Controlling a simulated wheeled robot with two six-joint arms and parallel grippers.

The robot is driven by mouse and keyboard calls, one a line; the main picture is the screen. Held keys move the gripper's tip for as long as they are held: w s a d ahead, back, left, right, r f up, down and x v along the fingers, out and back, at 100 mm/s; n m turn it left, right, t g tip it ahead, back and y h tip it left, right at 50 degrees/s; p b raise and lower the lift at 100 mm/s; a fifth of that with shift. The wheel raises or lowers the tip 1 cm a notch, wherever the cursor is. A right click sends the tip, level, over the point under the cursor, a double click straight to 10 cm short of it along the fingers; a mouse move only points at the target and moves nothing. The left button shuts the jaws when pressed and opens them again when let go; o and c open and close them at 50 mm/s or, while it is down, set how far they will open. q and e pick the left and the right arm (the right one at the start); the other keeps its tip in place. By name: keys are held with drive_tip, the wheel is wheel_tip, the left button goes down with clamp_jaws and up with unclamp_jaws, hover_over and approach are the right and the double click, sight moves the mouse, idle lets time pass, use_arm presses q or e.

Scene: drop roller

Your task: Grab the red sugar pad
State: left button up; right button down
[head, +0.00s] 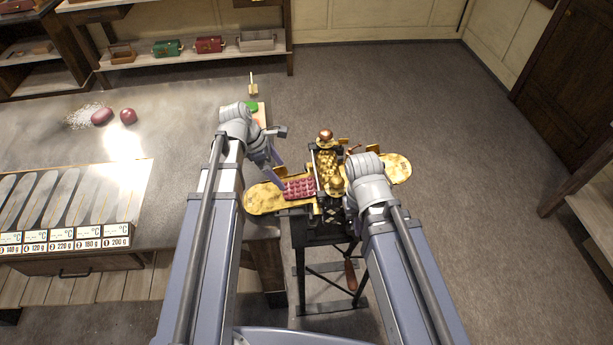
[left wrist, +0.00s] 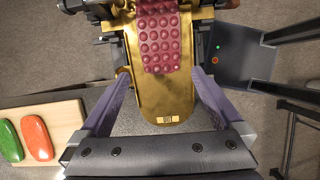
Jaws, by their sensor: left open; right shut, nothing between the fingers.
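The red sugar pad (head: 300,187) is a dark red sheet of round bumps. It lies on the left golden tray (head: 263,199) of the drop roller (head: 327,170), its inner end at the rollers. My left gripper (head: 277,162) is open and empty above that tray, just left of the pad. In the left wrist view the pad (left wrist: 159,42) lies ahead, between the lines of the open fingers and not gripped. My right gripper (head: 352,196) is shut and empty by the roller's right side; its fingers are mostly hidden behind its wrist.
The right golden tray (head: 398,168) is bare. A board (left wrist: 65,125) with green and red pieces lies on the table at left. The table (head: 185,150) holds a sugar pile (head: 83,117), two dark red lumps and a marked mat. A crank handle (head: 351,275) hangs below the roller.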

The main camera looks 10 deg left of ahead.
sight(290, 188)
use_arm(q)
drive_tip(key=b+x, duration=0.2)
drive_tip(key=shift+d+f+b, duration=0.15)
drive_tip(key=shift+f+b, duration=0.6)
drive_tip(key=shift+f, duration=0.05)
drive_tip(key=b+x, duration=0.4)
drive_tip(key=shift+f, duration=0.2)
drive_tip(key=shift+r, duration=0.1)
drive_tip(key=shift+c, duration=0.2)
drive_tip(key=c, duration=1.4)
